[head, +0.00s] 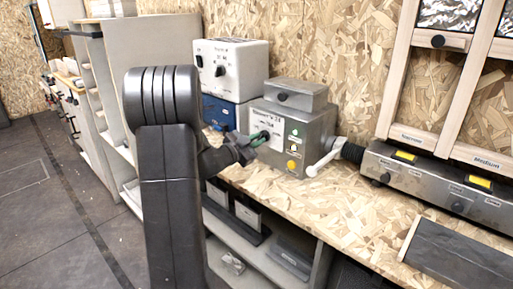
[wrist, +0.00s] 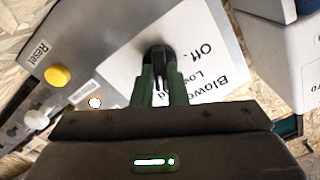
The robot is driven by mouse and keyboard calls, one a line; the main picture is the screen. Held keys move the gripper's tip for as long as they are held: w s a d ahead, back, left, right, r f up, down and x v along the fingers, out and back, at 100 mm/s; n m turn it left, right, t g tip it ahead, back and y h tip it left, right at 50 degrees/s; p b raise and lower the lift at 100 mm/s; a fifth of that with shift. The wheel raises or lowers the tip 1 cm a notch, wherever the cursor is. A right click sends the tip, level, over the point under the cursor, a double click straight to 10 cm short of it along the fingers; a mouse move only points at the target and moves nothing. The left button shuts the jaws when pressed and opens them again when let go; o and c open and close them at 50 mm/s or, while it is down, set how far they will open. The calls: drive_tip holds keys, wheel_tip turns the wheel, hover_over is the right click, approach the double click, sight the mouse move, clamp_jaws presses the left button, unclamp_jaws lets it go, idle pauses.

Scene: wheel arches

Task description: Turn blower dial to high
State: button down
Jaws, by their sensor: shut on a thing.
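The blower box (head: 312,130) is a grey metal housing on the wooden bench, with a white label on its front. The black blower dial (wrist: 158,55) sits on that label, near the word "Off" in the wrist view. My gripper (head: 258,139) reaches the front of the box from the left. In the wrist view its green fingers (wrist: 158,80) are shut on the dial, which shows between and beyond their tips. Most of the dial's pointer and part of the label's text are hidden by the fingers.
A yellow button (wrist: 57,76) marked "Reset" is beside the label, with a small white light (wrist: 95,103) near it. A white box with a knob (head: 229,68) stands on a blue box (head: 222,112) at left. A white handle (head: 324,158) juts out at right.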

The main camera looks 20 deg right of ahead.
drive_tip(key=shift+f+m+b, duration=0.15)
drive_tip(key=shift+m+b, duration=2.5)
drive_tip(key=shift+m, duration=0.95)
drive_tip(key=c, duration=1.4)
unclamp_jaws()
drive_tip(key=shift+c, duration=0.2)
drive_tip(key=shift+s+a, duration=0.1)
drive_tip(key=shift+a, duration=0.05)
drive_tip(key=p+v, duration=0.1)
drive_tip(key=v, duration=1.2)
drive_tip(key=shift+a, duration=0.25)
drive_tip(key=shift+s+d, duration=0.1)
